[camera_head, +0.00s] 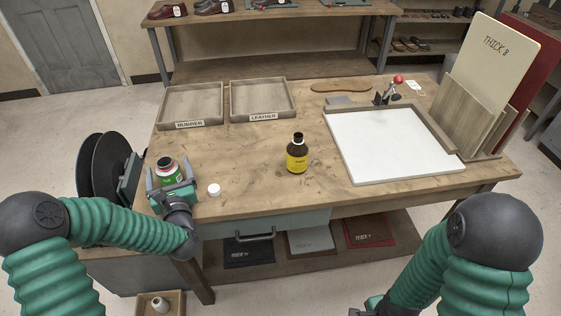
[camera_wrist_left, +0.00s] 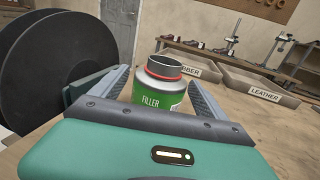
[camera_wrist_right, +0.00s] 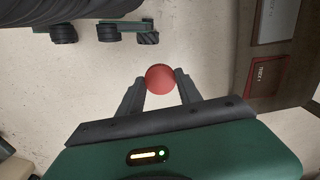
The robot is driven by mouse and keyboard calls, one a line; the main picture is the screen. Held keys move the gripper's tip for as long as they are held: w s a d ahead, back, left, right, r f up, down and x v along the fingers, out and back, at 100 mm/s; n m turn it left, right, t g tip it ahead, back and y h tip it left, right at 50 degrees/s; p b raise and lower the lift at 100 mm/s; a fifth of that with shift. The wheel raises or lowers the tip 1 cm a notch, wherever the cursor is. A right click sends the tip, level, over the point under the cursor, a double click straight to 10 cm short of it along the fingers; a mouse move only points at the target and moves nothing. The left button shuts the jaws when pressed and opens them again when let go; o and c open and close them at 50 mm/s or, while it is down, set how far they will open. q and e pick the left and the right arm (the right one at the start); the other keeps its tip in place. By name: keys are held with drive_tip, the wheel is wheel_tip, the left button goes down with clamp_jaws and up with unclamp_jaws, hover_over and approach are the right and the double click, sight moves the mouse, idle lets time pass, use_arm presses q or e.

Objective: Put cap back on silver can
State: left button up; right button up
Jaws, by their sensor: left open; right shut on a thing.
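The silver can (camera_head: 170,173) with a green FILLER label stands upright at the table's left front. Its top is open and dark, with a red ring at the neck; it also shows in the left wrist view (camera_wrist_left: 160,90). My left gripper (camera_head: 168,176) is open, its fingers on either side of the can. My right gripper (camera_wrist_right: 160,78) is shut on a round red cap (camera_wrist_right: 160,79), away from the table and above the floor. In the head view the cap is hidden. A small white cap (camera_head: 214,190) lies on the table right of the can.
A brown bottle with a yellow label (camera_head: 297,158) stands at mid table. The rubber tray (camera_head: 190,124) and leather tray (camera_head: 262,118) are behind. A white board (camera_head: 390,140) lies at right. Black reels (camera_head: 100,165) stand left of the table. The front middle is mostly clear.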

use_arm(q)
drive_tip(key=c, duration=1.7)
drive_tip(key=shift+c, duration=0.3)
use_arm(e)
drive_tip(key=shift+r, duration=0.1)
